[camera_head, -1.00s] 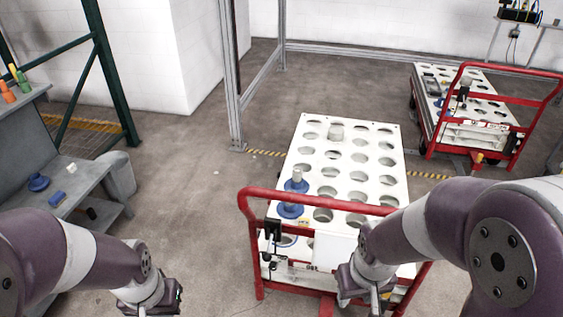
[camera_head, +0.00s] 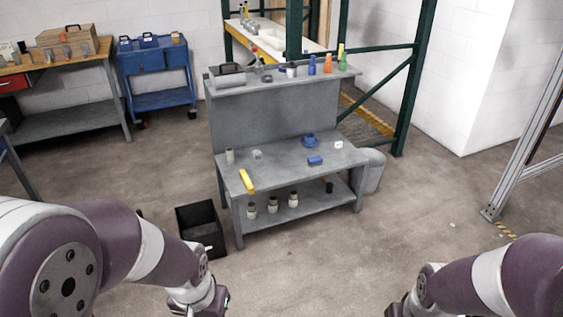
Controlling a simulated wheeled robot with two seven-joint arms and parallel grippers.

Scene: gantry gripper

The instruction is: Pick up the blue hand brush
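A small blue block-like object (camera_head: 315,160), which may be the blue hand brush, lies on the grey workbench's main surface (camera_head: 285,172), right of its middle. It is too small to make out bristles. A round blue part (camera_head: 309,141) sits just behind it. My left gripper (camera_head: 208,306) is at the bottom edge, in front of the bench and far short of it. My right gripper (camera_head: 398,310) is at the bottom edge, right of the bench. Both are partly cut off, and their fingers cannot be made out.
A yellow tool (camera_head: 246,181) lies at the bench's left front. Colored bottles (camera_head: 327,63) stand on its upper shelf. A black bin (camera_head: 201,227) stands on the floor at its left, a grey bin (camera_head: 372,171) at its right. The floor in front is open.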

